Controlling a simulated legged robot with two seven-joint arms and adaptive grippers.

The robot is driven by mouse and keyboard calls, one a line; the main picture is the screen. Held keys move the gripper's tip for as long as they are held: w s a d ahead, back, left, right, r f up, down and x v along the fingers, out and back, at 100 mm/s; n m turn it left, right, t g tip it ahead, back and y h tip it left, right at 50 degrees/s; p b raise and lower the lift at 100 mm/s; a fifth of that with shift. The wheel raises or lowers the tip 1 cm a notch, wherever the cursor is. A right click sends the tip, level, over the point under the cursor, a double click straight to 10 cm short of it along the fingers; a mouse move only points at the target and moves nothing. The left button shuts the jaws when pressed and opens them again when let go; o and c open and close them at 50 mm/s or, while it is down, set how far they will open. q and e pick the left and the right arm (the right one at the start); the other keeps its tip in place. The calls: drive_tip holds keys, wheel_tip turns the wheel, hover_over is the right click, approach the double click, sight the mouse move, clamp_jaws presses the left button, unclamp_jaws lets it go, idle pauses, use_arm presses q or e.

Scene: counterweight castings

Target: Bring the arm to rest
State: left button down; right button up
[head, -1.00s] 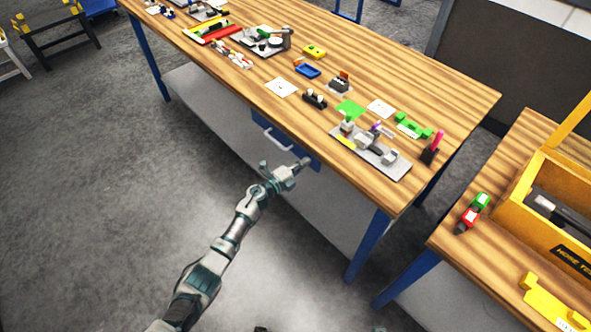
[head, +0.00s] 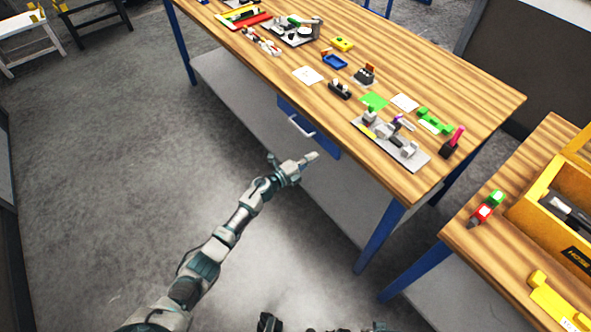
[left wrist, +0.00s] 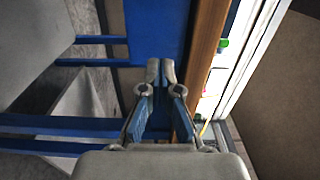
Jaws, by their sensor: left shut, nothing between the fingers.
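My left arm reaches up from the bottom left in the head view. Its gripper (head: 308,160) is over the floor in front of the long wooden workbench (head: 450,90), apart from its front edge, near the blue drawer. In the left wrist view the two fingers of the gripper (left wrist: 161,70) are together at the tips with nothing between them. The bench's wooden edge (left wrist: 207,50) runs to the right of the fingers, and a blue panel (left wrist: 155,30) lies beyond them. My right gripper does not show.
A blue drawer front (head: 322,140) with a pale handle (head: 300,126) is under the bench top. A grey plate with castings (head: 405,155) lies near the bench's front corner. A second table (head: 475,245) at right bears a yellow toolbox (head: 530,215). The grey floor (head: 110,190) at left is open.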

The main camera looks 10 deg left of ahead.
use_arm(q)
drive_tip(key=p+v, duration=0.1)
drive_tip(key=v, duration=0.6)
drive_tip(key=shift+a+f, duration=0.15)
drive_tip(key=shift+f, duration=0.25)
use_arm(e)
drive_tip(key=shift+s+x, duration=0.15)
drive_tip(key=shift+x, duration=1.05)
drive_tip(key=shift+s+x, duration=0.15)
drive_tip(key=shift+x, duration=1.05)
